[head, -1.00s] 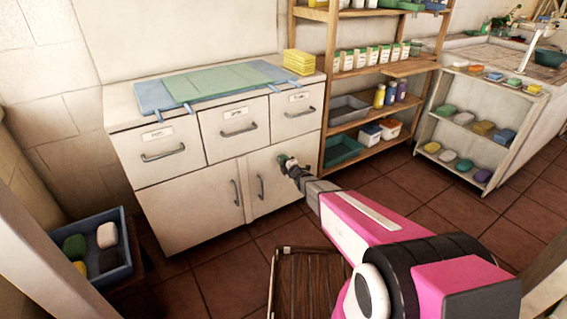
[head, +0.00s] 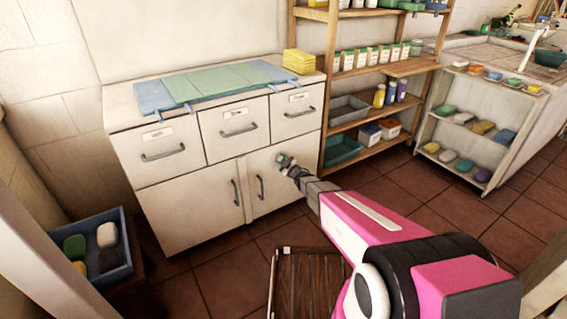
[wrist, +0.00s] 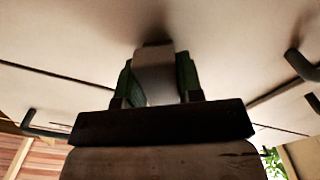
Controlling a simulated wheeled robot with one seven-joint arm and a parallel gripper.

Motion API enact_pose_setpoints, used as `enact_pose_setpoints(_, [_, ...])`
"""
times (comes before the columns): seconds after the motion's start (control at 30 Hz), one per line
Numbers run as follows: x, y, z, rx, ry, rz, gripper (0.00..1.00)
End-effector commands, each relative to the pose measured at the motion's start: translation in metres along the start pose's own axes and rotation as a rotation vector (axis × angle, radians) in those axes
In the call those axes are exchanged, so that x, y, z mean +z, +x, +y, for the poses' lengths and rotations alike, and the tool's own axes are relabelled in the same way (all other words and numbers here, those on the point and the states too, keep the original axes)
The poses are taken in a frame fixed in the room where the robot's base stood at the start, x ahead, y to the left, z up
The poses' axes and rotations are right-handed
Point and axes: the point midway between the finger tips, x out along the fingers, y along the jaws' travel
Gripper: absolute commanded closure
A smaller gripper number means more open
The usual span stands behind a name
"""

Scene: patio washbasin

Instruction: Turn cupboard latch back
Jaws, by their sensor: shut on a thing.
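The white cupboard (head: 187,207) stands against the wall with its two lower doors closed. My gripper (head: 286,161) is at the upper part of the right door (head: 275,195), right of that door's dark bar handle (head: 260,187). In the wrist view, the two green-padded fingers of my gripper (wrist: 157,80) are shut on the pale grey latch (wrist: 154,70), one on each side. The latch stands out from the white door face. In the head view my gripper mostly hides the latch, so its exact angle cannot be told there.
Three drawers with bar handles (head: 238,131) sit above the doors. A wooden shelf unit (head: 335,90) stands close on the right. A brown slatted item (head: 303,285) is on the floor in front, and a blue crate (head: 122,272) of soaps at left.

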Motion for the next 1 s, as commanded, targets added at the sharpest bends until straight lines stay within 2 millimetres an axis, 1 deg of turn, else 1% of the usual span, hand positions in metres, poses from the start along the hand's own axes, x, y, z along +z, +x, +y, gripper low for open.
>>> enact_pose_setpoints(0.2, [0.0003,0.0003,-0.0005,-0.001,0.202,0.000,0.90])
enact_pose_setpoints(0.5, [0.0004,0.0003,-0.0005,-0.001,0.445,0.000,0.90])
enact_pose_setpoints(0.7, [0.0003,0.0002,-0.0005,-0.001,0.554,0.000,0.90])
enact_pose_setpoints(1.0, [0.0004,0.0002,-0.0005,-0.001,0.629,0.000,0.90])
